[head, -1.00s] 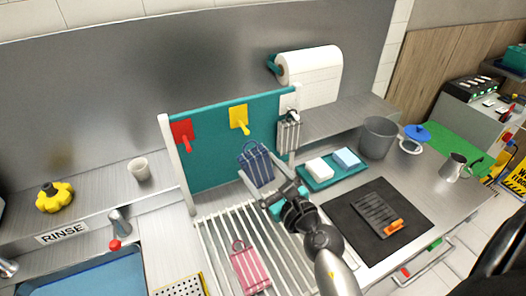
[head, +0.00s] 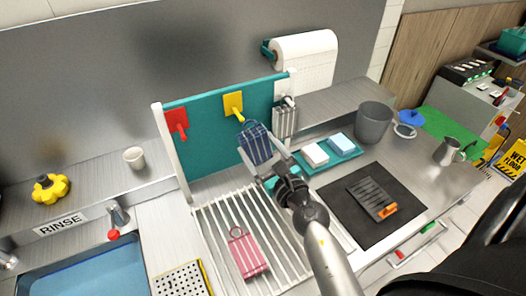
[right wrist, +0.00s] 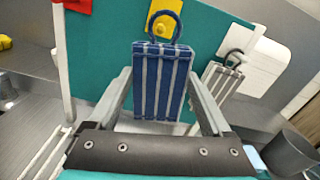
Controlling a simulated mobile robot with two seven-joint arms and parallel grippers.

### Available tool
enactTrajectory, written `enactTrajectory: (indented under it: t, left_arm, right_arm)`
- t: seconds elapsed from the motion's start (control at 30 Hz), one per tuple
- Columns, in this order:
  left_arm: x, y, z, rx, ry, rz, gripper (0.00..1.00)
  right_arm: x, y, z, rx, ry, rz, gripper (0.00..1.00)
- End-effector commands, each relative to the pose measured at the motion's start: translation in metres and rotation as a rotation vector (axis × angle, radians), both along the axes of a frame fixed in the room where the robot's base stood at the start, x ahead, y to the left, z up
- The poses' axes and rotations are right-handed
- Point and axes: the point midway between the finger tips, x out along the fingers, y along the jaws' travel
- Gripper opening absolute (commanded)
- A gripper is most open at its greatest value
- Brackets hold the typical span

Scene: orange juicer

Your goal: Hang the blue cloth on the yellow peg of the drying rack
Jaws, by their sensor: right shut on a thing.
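The blue striped cloth (head: 257,146) is upright in front of the drying rack's teal board (head: 207,127). My right gripper (head: 262,160) is shut on it, with a finger at each side. In the right wrist view the cloth (right wrist: 160,80) shows between the fingers, its blue loop (right wrist: 178,22) standing up in front of the yellow peg (right wrist: 162,30). In the head view the yellow peg (head: 234,104) is just above and left of the cloth. I cannot tell whether the loop is around the peg. My left gripper is not in view.
A red peg (head: 177,122) is at the board's left. A grey striped cloth (head: 284,121) hangs at its right end. A pink striped cloth (head: 246,254) lies on the slats (head: 215,232). A teal tray (head: 343,151) and a grey bin (head: 373,123) stand to the right.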

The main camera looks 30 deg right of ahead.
Motion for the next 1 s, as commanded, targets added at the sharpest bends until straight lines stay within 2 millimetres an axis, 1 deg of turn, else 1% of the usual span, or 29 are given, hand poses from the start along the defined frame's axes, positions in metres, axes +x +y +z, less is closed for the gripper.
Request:
enactTrajectory:
  t: [1.0]
  left_arm:
    - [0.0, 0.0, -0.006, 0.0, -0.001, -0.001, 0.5]
  right_arm:
    - [0.061, -0.004, -0.005, 0.0, -0.001, 0.0, 0.32]
